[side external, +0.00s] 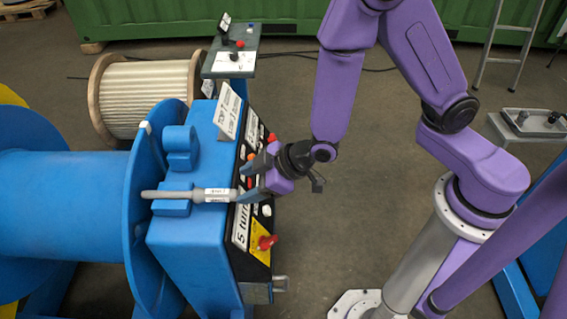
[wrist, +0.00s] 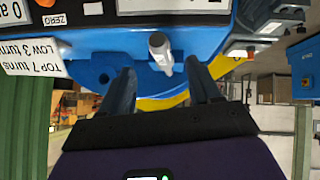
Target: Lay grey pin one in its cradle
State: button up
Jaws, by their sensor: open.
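The grey pin (side external: 180,194) lies level across a low blue block, its cradle (side external: 172,208), on top of the blue machine housing. Its thicker, labelled end points right toward my gripper (side external: 243,182). My gripper is open, at the right edge of the housing top, with its fingers beside that end. In the side view the lower finger overlaps the pin's end, and I cannot tell whether they touch. In the wrist view the pin (wrist: 160,46) shows end-on beyond and between the spread fingers (wrist: 160,74). The inside of the cradle is hidden by the pin.
A taller hooked blue block (side external: 180,146) stands behind the pin. A large blue drum (side external: 60,190) with a flange is at the left. The sloped control panel (side external: 262,243) has a red knob and white sign plates (side external: 229,112) near my gripper.

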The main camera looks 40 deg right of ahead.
jog(key=s+d+r+n+g, duration=0.1)
jog(key=s+d+r+g, duration=0.3)
jog(key=s, duration=0.5)
jog(key=s+d+r+n+g, duration=0.1)
jog(key=s+d+r+g, duration=0.2)
jog(key=s+r, duration=0.45)
jog(key=s+d+r+h, duration=0.1)
jog(key=s+d+h, duration=0.1)
jog(key=d, duration=0.4)
jog(key=s+d+r+h, duration=0.1)
jog(key=s+d+h, duration=0.1)
jog(key=d, duration=0.4)
jog(key=shift+s+d+r+n+g+h, duration=0.2)
jog(key=shift+d+n+g+h, duration=0.1)
jog(key=shift+h, duration=0.1)
